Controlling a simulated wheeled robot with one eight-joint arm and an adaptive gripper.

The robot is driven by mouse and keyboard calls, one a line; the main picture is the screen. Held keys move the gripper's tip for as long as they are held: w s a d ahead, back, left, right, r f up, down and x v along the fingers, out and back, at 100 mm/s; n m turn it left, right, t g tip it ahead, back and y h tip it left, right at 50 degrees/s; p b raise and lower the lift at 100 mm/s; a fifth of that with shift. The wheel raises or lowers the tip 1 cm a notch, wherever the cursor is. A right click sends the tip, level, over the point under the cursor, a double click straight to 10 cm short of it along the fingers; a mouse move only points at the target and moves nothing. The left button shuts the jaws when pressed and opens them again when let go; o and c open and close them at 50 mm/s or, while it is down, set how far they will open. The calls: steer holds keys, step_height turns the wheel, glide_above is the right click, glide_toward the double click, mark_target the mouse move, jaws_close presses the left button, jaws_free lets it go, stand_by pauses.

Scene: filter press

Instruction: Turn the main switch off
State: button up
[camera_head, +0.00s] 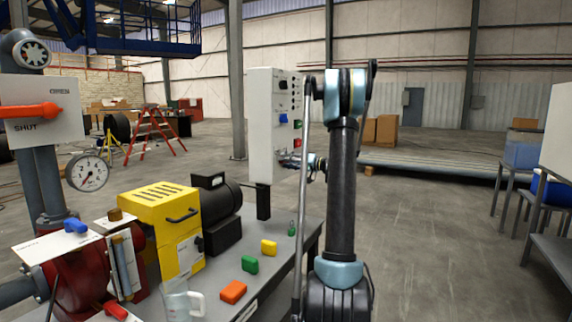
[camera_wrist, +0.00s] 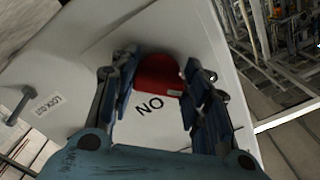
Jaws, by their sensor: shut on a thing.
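The main switch shows in the wrist view as a red handle (camera_wrist: 158,74) on a pale panel, beside the printed word "ON". My gripper (camera_wrist: 160,82) has a finger on each side of the red handle and is shut on it. In the head view the grey control box (camera_head: 262,125) stands on a post at the table's far end. My gripper (camera_head: 290,160) is at the box's lower right side, partly hidden by my arm. The switch itself cannot be made out in the head view.
A "LOCKOUT" label (camera_wrist: 48,104) and a small peg are on the panel's left. The table (camera_head: 262,285) holds orange, green and yellow blocks, a clear jug (camera_head: 180,300) and a yellow machine (camera_head: 160,215).

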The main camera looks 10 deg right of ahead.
steer(key=shift+d+f, duration=0.1)
steer(key=o, duration=1.1)
steer(key=shift+w, duration=0.1)
steer(key=shift+c, duration=0.2)
steer(key=v, duration=1.2)
